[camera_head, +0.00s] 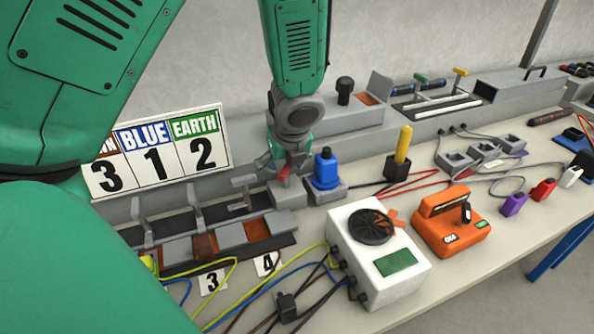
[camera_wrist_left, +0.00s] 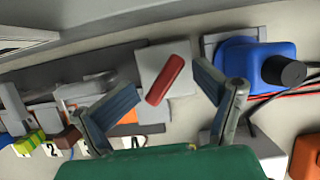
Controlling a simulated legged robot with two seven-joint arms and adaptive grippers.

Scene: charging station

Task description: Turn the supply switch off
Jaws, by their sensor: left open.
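A small red switch lever (camera_wrist_left: 165,80) stands tilted on a light grey box (camera_wrist_left: 181,65), seen in the left wrist view. My left gripper (camera_wrist_left: 160,92) is open, with one finger on each side of the red lever and a gap to both. In the head view my left gripper (camera_head: 284,165) hangs over the same grey box (camera_head: 287,193), just left of the blue plug. The gripper hides most of the lever there, with only a little red (camera_head: 284,173) showing. I cannot tell how deep the fingers reach around it. My right gripper is not in view.
A blue plug (camera_head: 326,170) stands close right of the grey box. Grey lever clamps (camera_head: 195,205) are on its left. A white box with a black dial (camera_head: 377,258), an orange device (camera_head: 450,225) and loose cables lie in front. A number sign (camera_head: 158,155) stands behind left.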

